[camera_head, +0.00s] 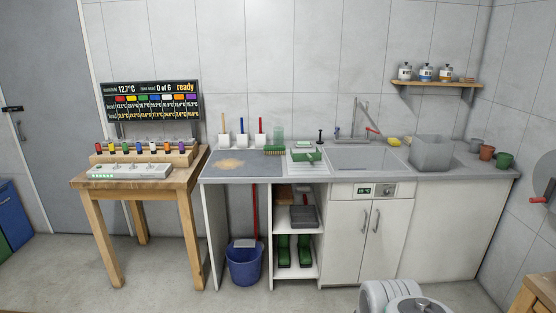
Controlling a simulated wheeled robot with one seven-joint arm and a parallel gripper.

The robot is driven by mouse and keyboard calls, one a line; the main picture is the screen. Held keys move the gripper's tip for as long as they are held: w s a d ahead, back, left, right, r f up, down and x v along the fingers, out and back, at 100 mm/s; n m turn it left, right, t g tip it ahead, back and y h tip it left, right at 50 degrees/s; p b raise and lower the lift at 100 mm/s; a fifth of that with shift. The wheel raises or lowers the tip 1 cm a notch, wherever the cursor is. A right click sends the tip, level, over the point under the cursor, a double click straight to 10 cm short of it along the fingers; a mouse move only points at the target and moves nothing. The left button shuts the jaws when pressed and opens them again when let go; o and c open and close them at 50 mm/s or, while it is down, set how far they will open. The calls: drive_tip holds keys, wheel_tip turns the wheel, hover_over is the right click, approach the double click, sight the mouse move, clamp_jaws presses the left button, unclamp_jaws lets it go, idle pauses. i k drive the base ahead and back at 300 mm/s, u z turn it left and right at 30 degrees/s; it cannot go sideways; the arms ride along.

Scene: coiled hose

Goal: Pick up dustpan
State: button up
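I cannot tell for sure which thing is the dustpan. A dark grey, flat, pan-like object (303,215) lies on the upper shelf under the counter and may be it. A green object with a handle-like part (308,157) lies on the ribbed drainboard left of the sink; it is too small to make out. My gripper's fingers are not in view. Rounded white and grey parts of my own arm show at the bottom edge, well in front of the counter and apart from everything on it.
A tan granular patch (229,163) lies on the counter (215,175). Below stand a blue bucket (245,265) and green boots (294,251). A grey bin (431,153) stands right of the sink (362,158). A wooden table (130,181) stands left. The floor in front is clear.

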sight(317, 155)
drive_tip(key=u, duration=0.3)
drive_tip(key=i, duration=2.2)
drive_tip(key=u, duration=0.25)
drive_tip(key=i, duration=0.75)
drive_tip(key=u, duration=0.05)
